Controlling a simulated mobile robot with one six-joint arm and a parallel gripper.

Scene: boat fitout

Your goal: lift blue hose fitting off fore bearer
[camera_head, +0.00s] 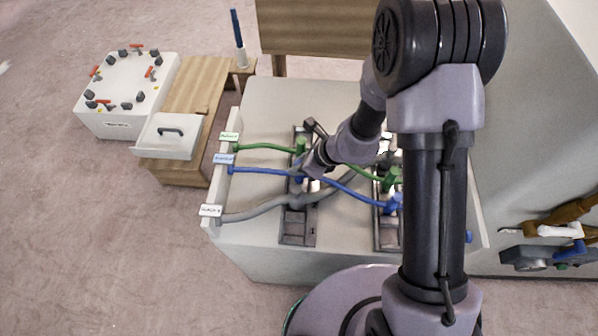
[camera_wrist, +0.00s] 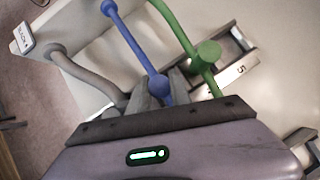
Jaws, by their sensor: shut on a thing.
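A blue hose (camera_head: 262,171) runs from its label on the left panel to the first dark bearer (camera_head: 296,239), then on to the second bearer on the right. My gripper (camera_head: 304,172) is at the first bearer, shut on the blue hose fitting (camera_head: 298,178). In the wrist view my gripper (camera_wrist: 168,98) shows its fingers around the blue fitting (camera_wrist: 159,84) at the hose's end. The fitting is partly hidden by the fingers. Whether it touches the bearer is unclear.
A green hose (camera_head: 265,147) with a green fitting (camera_wrist: 208,54) lies close beside my gripper. A grey hose (camera_head: 258,214) runs on the other side. The second bearer (camera_head: 388,236) stands right, partly behind my arm. A white box (camera_head: 125,92) and wooden bench (camera_head: 196,86) stand left.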

